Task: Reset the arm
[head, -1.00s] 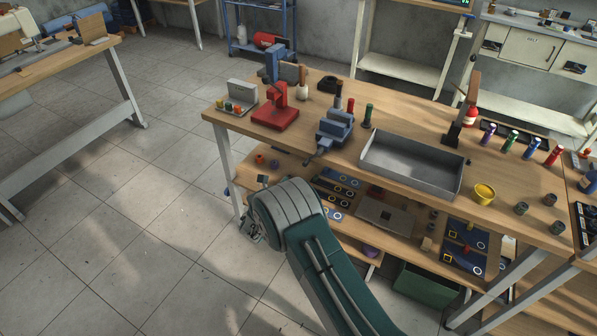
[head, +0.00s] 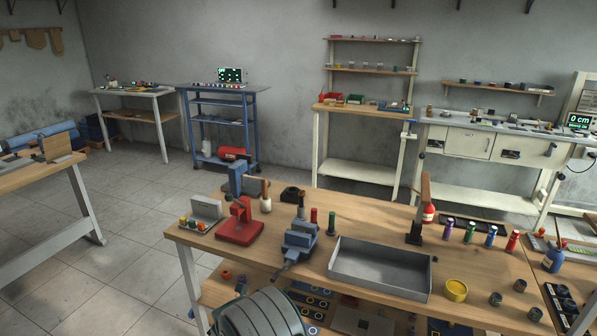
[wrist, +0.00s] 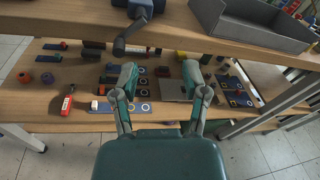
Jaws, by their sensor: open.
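My gripper (wrist: 160,85) shows in the wrist view with its two teal fingers apart and nothing between them. It faces the lower shelf (wrist: 75,102) of the workbench, under the tabletop edge. Blue cards with rings (wrist: 137,107) lie on that shelf just beyond the fingers. In the head view, only a grey rounded part of my arm (head: 258,315) shows at the bottom, in front of the workbench (head: 500,268).
A blue vise (head: 300,240), a red press base (head: 240,228) and a grey tray (head: 380,267) stand on the tabletop. The vise handle (wrist: 120,45) hangs over the front edge above my gripper. Floor at left (head: 100,285) is clear.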

